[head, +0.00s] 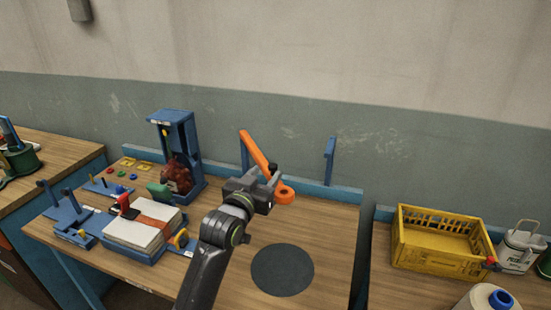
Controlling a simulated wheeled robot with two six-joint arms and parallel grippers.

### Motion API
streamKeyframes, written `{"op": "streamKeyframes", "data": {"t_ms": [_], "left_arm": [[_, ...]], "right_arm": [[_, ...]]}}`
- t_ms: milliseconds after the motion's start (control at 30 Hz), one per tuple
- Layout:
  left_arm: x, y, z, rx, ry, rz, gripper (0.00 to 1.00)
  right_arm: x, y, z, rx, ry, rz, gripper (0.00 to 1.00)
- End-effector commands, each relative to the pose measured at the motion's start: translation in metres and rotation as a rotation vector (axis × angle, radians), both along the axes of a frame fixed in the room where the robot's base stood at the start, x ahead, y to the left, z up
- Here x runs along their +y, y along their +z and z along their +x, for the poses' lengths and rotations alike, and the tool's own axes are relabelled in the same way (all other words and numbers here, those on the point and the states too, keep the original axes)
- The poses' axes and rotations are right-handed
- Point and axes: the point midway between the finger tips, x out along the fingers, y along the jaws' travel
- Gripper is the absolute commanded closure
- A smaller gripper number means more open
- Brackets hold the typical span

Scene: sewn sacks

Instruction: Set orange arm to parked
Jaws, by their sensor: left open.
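The orange arm (254,148) stands at the back of the wooden table, tilted, its upper end leaning up and to the left. Its lower end is a ring (286,194) at the right. A blue post (329,160) rises to its right, and another blue post stands behind its upper part. My left gripper (275,181) is open, in front of the orange arm and close to its ring end. It hides part of the arm's lower length. I cannot tell whether they touch. My right gripper is not in view.
A blue stand (174,145) with a dark brown object is at the back left. A white sack (137,230) with an orange band lies in front. A dark round mat (282,270) is on the table. A yellow crate (440,262) stands on the right table.

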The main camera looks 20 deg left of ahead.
Motion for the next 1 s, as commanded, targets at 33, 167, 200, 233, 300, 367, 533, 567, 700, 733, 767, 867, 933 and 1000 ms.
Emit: {"op": "streamKeyframes", "data": {"t_ms": [33,167,200,233,300,367,533,567,700,733,767,867,933,1000], "left_arm": [[-0.001,0.003,0.008,0.0,0.0,0.0,0.55],[-0.003,0.002,0.027,0.001,0.0,0.0,0.55],[-0.004,0.002,0.032,0.001,0.0,0.0,0.55],[-0.004,0.002,0.036,0.001,0.0,0.0,0.55],[-0.005,0.002,0.045,0.0,0.0,0.0,0.55],[-0.006,0.002,0.052,0.001,0.0,0.0,0.55],[-0.007,0.001,0.067,0.001,0.0,0.0,0.55],[-0.008,0.001,0.068,0.0,0.0,0.0,0.55],[-0.008,0.0,0.073,0.0,0.0,0.0,0.55],[-0.008,0.0,0.073,0.0,0.0,0.0,0.55],[-0.008,0.0,0.074,0.0,0.0,0.0,0.55],[-0.008,0.0,0.074,0.0,0.0,0.0,0.55],[-0.008,0.0,0.074,0.0,0.0,0.0,0.55],[-0.008,0.0,0.074,0.0,0.0,0.0,0.57]], "right_arm": [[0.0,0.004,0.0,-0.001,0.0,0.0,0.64],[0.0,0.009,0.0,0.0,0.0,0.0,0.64],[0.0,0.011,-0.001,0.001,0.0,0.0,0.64],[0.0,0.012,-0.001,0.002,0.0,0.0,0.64],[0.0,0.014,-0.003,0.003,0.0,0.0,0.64],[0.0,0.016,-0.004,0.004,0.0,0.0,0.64],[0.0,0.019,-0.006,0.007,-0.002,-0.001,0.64],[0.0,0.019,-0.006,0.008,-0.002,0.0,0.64],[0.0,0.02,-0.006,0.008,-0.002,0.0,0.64],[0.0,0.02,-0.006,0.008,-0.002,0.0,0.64],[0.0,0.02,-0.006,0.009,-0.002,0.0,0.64],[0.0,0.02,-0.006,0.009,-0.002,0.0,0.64],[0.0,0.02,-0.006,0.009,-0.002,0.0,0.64],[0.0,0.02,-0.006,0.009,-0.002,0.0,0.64]]}}
